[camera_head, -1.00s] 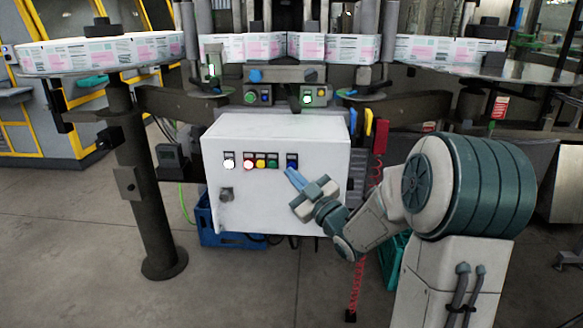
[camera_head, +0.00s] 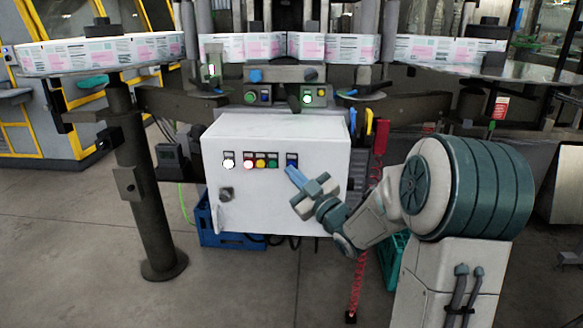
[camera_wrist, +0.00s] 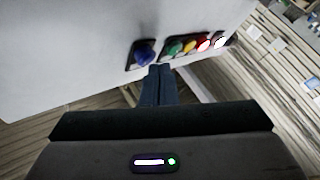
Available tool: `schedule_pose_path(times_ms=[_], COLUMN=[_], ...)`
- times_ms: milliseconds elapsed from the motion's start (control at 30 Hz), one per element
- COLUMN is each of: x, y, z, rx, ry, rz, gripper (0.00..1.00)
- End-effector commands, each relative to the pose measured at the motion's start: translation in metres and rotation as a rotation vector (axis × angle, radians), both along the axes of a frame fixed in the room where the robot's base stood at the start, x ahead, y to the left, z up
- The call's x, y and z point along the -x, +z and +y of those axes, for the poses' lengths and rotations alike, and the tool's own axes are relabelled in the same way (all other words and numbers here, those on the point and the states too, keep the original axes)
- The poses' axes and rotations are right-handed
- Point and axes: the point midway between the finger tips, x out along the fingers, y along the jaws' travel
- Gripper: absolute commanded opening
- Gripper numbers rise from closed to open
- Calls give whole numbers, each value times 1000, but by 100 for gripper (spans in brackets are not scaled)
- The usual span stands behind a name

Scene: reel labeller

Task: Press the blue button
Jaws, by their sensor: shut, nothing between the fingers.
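The blue button (camera_wrist: 144,54) sits on a dark plate on the front of the white control box, apart from the row of other buttons. In the head view its plate (camera_head: 292,157) shows at the right end of the row, with the button partly hidden by my gripper. My gripper (camera_head: 290,169) is shut and empty, its blue fingers pointing up at the box. In the wrist view the closed fingertips (camera_wrist: 160,68) are just below and right of the blue button. I cannot tell whether they touch it.
The white control box (camera_head: 230,200) also carries white, red (camera_head: 248,164), yellow (camera_head: 260,163) and green (camera_head: 272,163) buttons left of the blue one, and a dark knob (camera_head: 226,194) below. A blue crate (camera_head: 222,236) stands under the box. Open floor lies in front.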

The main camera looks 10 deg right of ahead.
Motion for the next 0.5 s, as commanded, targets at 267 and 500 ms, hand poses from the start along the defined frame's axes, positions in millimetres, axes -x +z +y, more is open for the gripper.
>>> schedule_pose_path(times_ms=[267, 500], x=[-3, -6], y=[-1, 0], z=[-1, -2], rx=[0, 0], ry=[0, 0], rz=[0, 0], gripper=[0, 0])
